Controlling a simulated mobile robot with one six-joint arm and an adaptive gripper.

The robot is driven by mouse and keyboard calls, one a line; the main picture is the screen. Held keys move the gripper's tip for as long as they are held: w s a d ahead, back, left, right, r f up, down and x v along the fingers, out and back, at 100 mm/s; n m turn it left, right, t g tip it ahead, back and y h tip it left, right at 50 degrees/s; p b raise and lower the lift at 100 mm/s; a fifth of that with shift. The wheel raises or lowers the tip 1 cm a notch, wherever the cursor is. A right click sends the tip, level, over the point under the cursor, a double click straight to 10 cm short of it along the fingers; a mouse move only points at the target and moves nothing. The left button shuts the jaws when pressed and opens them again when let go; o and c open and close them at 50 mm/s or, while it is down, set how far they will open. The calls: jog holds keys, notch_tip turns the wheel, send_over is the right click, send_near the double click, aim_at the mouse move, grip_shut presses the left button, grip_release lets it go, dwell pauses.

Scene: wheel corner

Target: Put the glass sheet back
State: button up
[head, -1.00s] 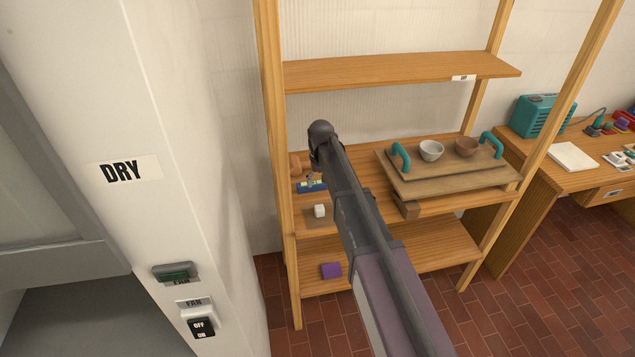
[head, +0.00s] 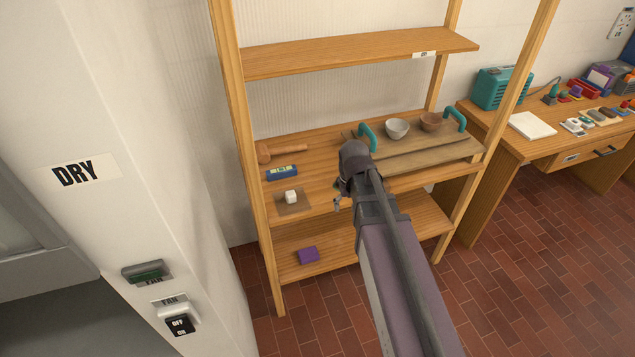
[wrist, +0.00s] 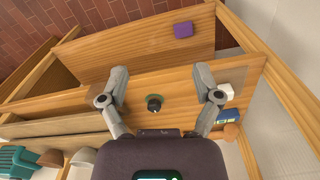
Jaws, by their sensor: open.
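I cannot make out a clear glass sheet in either view. A thin brownish square sheet (head: 293,203) lies on the middle shelf under a small white cube (head: 291,196); whether it is glass I cannot tell. The cube also shows in the wrist view (wrist: 227,92), right of my gripper. My gripper (wrist: 160,88) is open, its two fingers spread over the shelf unit. A small dark round thing (wrist: 154,104) shows between the fingers, not touching either. In the head view my arm hides most of my gripper (head: 340,198), in front of the middle shelf.
A wooden board with teal handles (head: 365,136) bears two bowls (head: 397,128). A mallet (head: 285,153) and blue level (head: 282,172) lie left. A purple block (head: 308,255) is on the low shelf. A wall panel marked DRY (head: 80,172) stands left, a workbench (head: 560,148) right.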

jog(key=s+d+m, duration=0.1)
jog(key=s+d, duration=0.3)
jog(key=s, duration=0.4)
jog(key=shift+d, duration=0.4)
